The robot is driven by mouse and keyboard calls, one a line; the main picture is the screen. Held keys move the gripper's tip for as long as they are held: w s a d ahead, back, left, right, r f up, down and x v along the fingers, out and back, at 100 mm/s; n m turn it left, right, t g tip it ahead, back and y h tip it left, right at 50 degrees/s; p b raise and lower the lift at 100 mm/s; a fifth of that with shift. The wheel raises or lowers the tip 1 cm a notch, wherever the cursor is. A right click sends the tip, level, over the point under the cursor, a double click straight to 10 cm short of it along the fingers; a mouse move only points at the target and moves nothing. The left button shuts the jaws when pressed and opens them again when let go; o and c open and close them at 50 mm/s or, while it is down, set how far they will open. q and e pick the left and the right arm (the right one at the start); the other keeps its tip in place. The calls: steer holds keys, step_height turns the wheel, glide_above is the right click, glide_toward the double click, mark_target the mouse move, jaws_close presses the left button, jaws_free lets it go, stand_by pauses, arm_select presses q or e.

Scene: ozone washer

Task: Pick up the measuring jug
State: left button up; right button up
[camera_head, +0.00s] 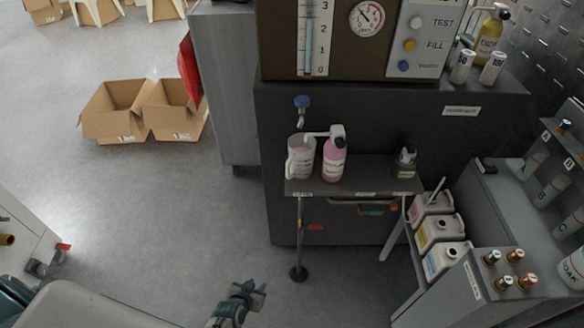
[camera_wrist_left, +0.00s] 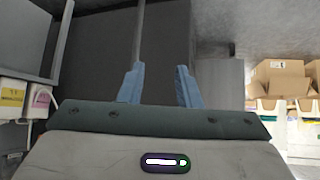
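The measuring jug (camera_head: 300,161) is a clear, whitish vessel with a handle on its left side. It stands upright on a small dark grey shelf (camera_head: 356,186), under a blue-knobbed tap (camera_head: 302,104). A pink spray bottle (camera_head: 334,160) stands right beside it. My left gripper (camera_head: 250,287) is low in the head view, below and left of the shelf, well apart from the jug. In the left wrist view its blue fingers (camera_wrist_left: 158,84) are spread with nothing between them. I cannot make out the jug in that view. My right gripper is not in view.
A dark bottle (camera_head: 405,160) stands at the shelf's right end. Below right, a rack holds several canisters (camera_head: 440,232). The shelf has a thin leg (camera_head: 299,235) at its left. Open cardboard boxes (camera_head: 113,112) lie on the floor at left. The floor between is clear.

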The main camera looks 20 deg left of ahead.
arm_select(q)
steer(key=w+d+r+t+b, duration=0.2)
steer(key=w+r+t+b, duration=0.15)
steer(key=w+r, duration=0.8)
steer(key=t+h+b, duration=0.1)
steer(key=t+b, duration=0.1)
steer(key=t, duration=0.4)
glide_toward(288, 176)
steer(key=r, duration=0.1)
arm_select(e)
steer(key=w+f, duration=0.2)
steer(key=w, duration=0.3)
arm_select(q)
steer(key=shift+g, duration=0.25)
steer(key=shift+w+d+r+p, duration=0.15)
steer(key=shift+w+p, duration=0.45)
steer(key=shift+w, duration=2.05)
steer(key=shift+w+d+p, duration=0.2)
steer(key=shift+w+p, duration=0.35)
steer(key=shift+w, duration=2.15)
jaws_close()
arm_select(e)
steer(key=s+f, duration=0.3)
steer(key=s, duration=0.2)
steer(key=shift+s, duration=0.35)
